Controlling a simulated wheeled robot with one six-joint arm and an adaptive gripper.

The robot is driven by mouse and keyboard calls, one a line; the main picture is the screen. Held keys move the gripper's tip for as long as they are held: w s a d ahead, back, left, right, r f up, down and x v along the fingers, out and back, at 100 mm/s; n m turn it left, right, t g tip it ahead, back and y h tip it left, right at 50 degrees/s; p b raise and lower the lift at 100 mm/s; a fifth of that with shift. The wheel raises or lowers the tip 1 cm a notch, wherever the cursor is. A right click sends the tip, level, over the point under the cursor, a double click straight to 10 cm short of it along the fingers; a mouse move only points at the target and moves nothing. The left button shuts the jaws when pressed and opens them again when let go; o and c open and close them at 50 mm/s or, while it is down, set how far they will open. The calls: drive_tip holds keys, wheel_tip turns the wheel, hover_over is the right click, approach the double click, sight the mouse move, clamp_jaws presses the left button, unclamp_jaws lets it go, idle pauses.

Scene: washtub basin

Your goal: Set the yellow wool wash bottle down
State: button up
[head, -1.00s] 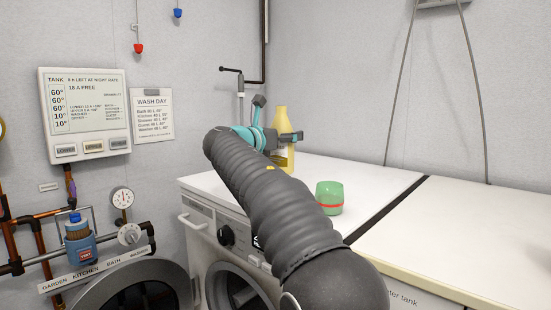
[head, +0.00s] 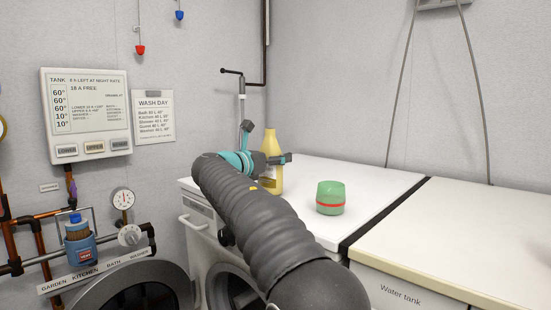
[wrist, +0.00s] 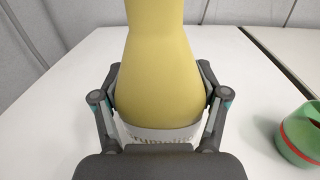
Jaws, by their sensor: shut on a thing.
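The yellow wool wash bottle (head: 270,170) is upright over the back of the white washing machine top (head: 300,217) in the head view. In the wrist view the bottle (wrist: 158,70) fills the middle, with a pale label low on its front. My gripper (head: 280,160) is shut on the bottle, one finger on each side in the wrist view (wrist: 160,105).
A green cup with a red band (head: 330,198) stands to the right of the bottle; it also shows in the wrist view (wrist: 303,135). A dark gap (head: 385,217) separates the machine top from the water tank top (head: 450,240). Walls stand close behind.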

drive_tip(key=o, duration=1.8)
drive_tip(key=shift+f, duration=0.1)
drive_tip(key=v, duration=1.2)
drive_tip(key=shift+b, duration=0.3)
